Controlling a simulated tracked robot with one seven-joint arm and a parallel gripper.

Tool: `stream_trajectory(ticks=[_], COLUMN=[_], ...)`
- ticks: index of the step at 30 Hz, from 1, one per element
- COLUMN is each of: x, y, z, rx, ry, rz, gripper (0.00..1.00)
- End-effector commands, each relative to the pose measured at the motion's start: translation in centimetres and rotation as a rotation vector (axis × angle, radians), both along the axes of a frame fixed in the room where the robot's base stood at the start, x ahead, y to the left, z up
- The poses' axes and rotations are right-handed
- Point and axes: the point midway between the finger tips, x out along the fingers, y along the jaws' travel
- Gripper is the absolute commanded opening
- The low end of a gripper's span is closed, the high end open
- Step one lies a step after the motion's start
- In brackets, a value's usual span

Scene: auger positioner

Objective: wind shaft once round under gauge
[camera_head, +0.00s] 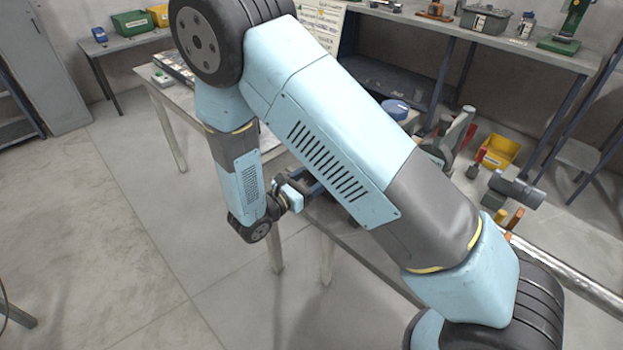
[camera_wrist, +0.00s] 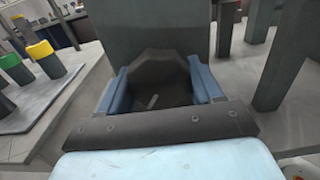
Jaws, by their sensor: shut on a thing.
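My gripper (camera_wrist: 162,90) fills the lower middle of the wrist view, its two blue fingers either side of a dark, faceted piece (camera_wrist: 158,70). It is shut on this piece, which looks like a crank grip or knob; I cannot tell which. A large grey-green block (camera_wrist: 150,30) stands right behind it. In the head view my gripper (camera_head: 312,186) is at the bench's left edge, largely hidden by my arm. A long bare metal bar (camera_head: 575,272) runs out at the lower right; I cannot tell if it is the shaft. No gauge can be made out.
Green (camera_wrist: 14,68) and yellow (camera_wrist: 45,58) capped posts stand on a plate at the left of the wrist view. Grey legs (camera_wrist: 285,55) rise at the right. In the head view a yellow bin (camera_head: 500,151) and tools crowd the right; the floor at left is clear.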

Motion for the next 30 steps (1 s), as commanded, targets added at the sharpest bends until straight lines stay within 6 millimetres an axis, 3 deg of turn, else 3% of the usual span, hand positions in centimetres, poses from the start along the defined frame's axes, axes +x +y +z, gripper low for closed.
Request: stream_trajectory(ticks=[11, 30], x=[0.04, 0.11], y=[0.21, 0.37], z=[-0.02, 0.01], rx=[0.107, 0.541], ry=[-0.095, -0.481], rz=[0.004, 0.004], gripper=[0.35, 0.35])
